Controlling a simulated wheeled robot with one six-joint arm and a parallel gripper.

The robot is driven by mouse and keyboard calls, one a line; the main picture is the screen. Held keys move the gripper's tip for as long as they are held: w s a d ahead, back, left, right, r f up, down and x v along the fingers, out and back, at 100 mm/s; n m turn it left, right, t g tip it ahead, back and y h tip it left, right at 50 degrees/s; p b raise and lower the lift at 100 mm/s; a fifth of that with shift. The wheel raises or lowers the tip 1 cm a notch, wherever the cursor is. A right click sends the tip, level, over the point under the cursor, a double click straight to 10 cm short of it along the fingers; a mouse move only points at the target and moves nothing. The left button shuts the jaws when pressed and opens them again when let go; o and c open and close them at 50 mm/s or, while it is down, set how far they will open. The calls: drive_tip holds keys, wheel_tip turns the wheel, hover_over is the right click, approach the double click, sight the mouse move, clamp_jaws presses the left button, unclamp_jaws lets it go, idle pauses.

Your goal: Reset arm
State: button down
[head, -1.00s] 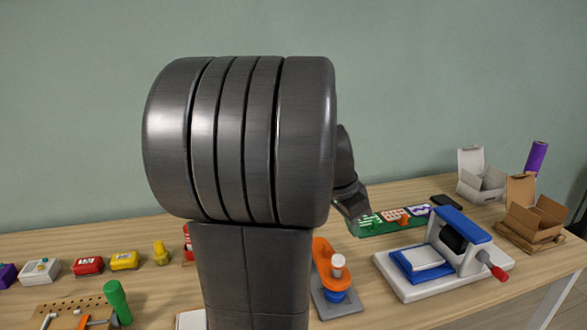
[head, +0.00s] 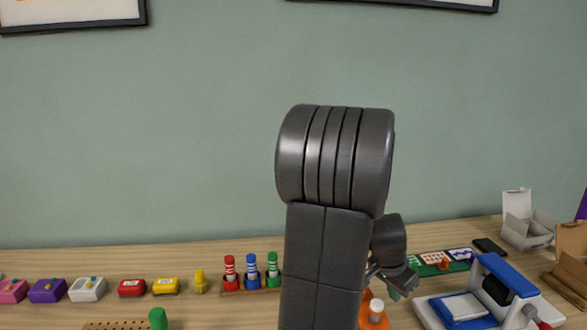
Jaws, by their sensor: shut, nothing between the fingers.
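My dark grey arm stands upright at the centre right of the head view and hides part of the table behind it. My gripper (head: 398,282) shows just right of the arm, low over the table, behind the orange and white tool. It is small and partly hidden by the arm. It is shut and holds nothing.
A press with a blue top (head: 505,275) stands at the right, with a green card board (head: 456,268) behind it. Open boxes (head: 526,232) are at the far right. Striped bottles (head: 272,268) and small coloured boxes (head: 131,288) line the table at left.

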drive_tip(key=shift+w+d+n+t+y+p, duration=0.2)
drive_tip(key=shift+w+n+p, duration=0.3)
drive_tip(key=shift+n+p, duration=0.3)
drive_tip(key=shift+w+d+n+t+y+p, duration=0.1)
drive_tip(key=shift+w+d+n+y+p, duration=0.1)
drive_tip(key=shift+w+n+p, duration=0.45)
drive_tip(key=shift+s, duration=0.15)
drive_tip(key=shift+a, duration=0.1)
